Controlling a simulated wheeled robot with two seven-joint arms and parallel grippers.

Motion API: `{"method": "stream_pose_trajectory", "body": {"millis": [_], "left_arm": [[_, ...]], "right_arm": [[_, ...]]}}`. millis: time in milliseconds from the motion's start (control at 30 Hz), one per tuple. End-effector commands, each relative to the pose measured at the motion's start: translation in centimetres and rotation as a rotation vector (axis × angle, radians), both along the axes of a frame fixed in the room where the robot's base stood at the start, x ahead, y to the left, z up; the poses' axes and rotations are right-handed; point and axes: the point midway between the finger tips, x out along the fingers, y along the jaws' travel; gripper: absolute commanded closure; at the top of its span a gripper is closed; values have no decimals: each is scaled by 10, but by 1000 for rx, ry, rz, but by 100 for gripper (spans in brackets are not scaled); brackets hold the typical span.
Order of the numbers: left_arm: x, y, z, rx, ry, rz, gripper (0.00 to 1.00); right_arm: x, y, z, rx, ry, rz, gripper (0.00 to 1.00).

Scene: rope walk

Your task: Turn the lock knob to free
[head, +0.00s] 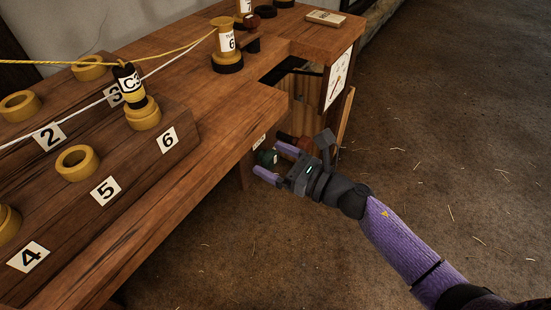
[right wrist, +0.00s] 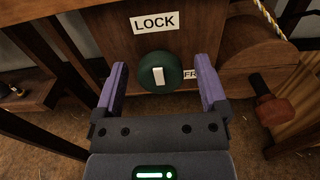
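The lock knob (right wrist: 160,72) is a round dark green knob with a white bar that stands nearly upright. It sits on a wooden panel under a LOCK label (right wrist: 159,22), and a partly hidden label beginning "FR" (right wrist: 190,74) is to its right. In the head view the knob (head: 267,158) shows under the bench edge. My right gripper (right wrist: 163,85) is open, with its purple fingers on either side of the knob; whether they touch it I cannot tell. The right gripper also shows in the head view (head: 270,160). My left gripper is not in view.
The wooden bench (head: 235,115) overhangs the knob. A red-brown handle (right wrist: 275,108) is close to the right of my right gripper. Numbered yellow ring holders (head: 77,162) and a bobbin (head: 130,85) with ropes stand on the bench. The floor at right is clear apart from straw.

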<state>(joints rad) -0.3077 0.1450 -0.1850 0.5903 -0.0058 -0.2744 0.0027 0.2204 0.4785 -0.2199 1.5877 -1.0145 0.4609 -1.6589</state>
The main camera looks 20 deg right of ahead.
Motion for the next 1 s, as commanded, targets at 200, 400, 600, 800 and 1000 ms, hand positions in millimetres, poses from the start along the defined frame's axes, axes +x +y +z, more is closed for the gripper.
{"method": "stream_pose_trajectory", "body": {"millis": [200, 400, 600, 800, 1000], "left_arm": [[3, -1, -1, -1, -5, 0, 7], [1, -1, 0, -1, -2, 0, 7], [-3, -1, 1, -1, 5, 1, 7], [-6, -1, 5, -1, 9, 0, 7], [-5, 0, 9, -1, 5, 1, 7]], "right_arm": [[0, 0, 0, 0, 0, 0, 53], [0, 0, 0, 0, 0, 0, 96], [0, 0, 0, 10, 8, 0, 98], [0, -1, 1, 73, 57, -1, 98], [0, -1, 1, 195, 153, 0, 98]]}}
